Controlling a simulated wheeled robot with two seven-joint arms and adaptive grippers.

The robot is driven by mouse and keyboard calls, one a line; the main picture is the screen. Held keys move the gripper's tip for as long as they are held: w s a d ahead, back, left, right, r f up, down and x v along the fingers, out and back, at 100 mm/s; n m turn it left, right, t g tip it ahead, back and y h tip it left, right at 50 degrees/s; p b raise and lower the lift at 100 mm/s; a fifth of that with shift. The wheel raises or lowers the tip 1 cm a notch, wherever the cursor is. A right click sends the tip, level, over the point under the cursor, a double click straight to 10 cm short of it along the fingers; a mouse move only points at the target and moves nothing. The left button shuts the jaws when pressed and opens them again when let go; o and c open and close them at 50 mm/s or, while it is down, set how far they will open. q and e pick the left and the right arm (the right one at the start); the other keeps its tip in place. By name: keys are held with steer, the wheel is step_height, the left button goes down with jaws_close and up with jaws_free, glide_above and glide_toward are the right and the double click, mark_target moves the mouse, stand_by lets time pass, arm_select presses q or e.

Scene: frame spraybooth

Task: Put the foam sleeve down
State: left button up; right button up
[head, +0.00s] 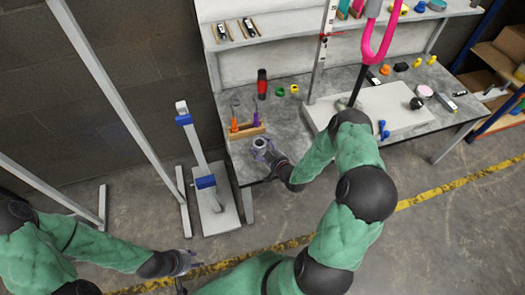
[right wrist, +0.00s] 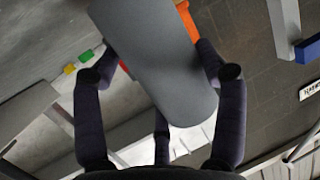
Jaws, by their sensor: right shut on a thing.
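The foam sleeve is a smooth grey cylinder (right wrist: 160,60) filling the middle of the right wrist view. Its grey end also shows in the head view (head: 260,143). My right gripper (head: 268,153) is shut on it, with dark fingers on both sides in the right wrist view (right wrist: 160,85). In the head view it is over the left end of the workbench (head: 275,135), in front of the wooden rack. I cannot tell whether the sleeve touches the bench. My left gripper (head: 188,262) is low at the bottom, away from the bench; its fingers are too small to read.
A wooden rack (head: 246,131) with orange and purple tools stands just behind the sleeve. A red and black bottle (head: 262,84) is farther back. A grey stand with blue clamps (head: 206,182) is left of the bench. A pale board (head: 385,105) lies to the right.

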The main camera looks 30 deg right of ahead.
steer(key=shift+f, duration=0.5)
steer(key=shift+f, duration=0.15)
steer(key=o, duration=1.2)
steer(key=shift+o, duration=0.2)
